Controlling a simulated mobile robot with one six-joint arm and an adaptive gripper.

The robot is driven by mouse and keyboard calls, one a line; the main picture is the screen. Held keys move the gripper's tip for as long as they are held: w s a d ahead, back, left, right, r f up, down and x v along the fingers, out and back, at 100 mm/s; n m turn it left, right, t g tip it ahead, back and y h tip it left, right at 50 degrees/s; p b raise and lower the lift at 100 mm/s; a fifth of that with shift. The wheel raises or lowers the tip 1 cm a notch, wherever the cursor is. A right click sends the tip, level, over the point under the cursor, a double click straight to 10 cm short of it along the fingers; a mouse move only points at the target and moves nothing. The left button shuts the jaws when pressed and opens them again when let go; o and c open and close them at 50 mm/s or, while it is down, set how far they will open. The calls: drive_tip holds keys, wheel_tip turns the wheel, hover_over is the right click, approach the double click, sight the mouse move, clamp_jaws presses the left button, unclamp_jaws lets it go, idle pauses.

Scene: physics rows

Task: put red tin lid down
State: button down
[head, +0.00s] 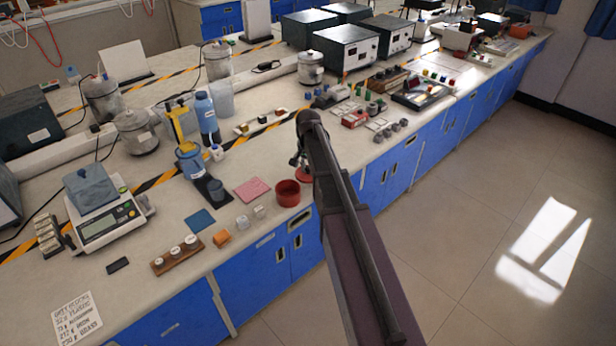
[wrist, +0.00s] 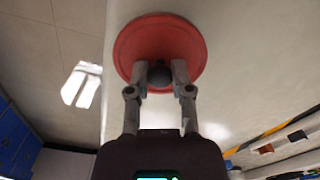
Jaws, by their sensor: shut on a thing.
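The red tin lid (wrist: 160,35) is a round red disc with a dark knob (wrist: 159,74) in the wrist view. My gripper (wrist: 160,80) is shut on the knob, one finger on each side. In the head view the lid (head: 305,175) shows as a small red patch beneath my gripper (head: 298,160), partly hidden by my arm. The open red tin (head: 288,193) stands on the bench just left of and nearer than the lid. Whether the lid touches the bench is hard to tell.
A pink cloth (head: 252,189) lies left of the tin. Small cubes, an orange block (head: 221,237) and a wooden weight holder (head: 177,256) stand nearer the front edge. Small parts and a red block (head: 355,119) lie right of my arm. Some bare bench surrounds the tin.

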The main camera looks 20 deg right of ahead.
sight(308, 171)
drive_tip(key=shift+f+b, duration=1.15)
drive_tip(key=shift+f, duration=0.3)
drive_tip(key=shift+f, duration=0.2)
drive_tip(key=c, duration=0.5)
unclamp_jaws()
drive_tip(key=shift+r, duration=0.1)
drive_tip(key=shift+r, duration=0.15)
wheel_tip(308, 171, up, 12)
drive_tip(key=p, duration=1.2)
drive_tip(key=shift+s, duration=0.1)
drive_tip(key=s+a+n, duration=0.3)
drive_tip(key=s, duration=0.4)
drive_tip(key=s+a+n, duration=0.2)
drive_tip(key=s+a, duration=0.1)
drive_tip(key=s, duration=0.5)
drive_tip(key=s+a+n, duration=0.3)
drive_tip(key=s, duration=0.5)
drive_tip(key=shift+n, duration=0.3)
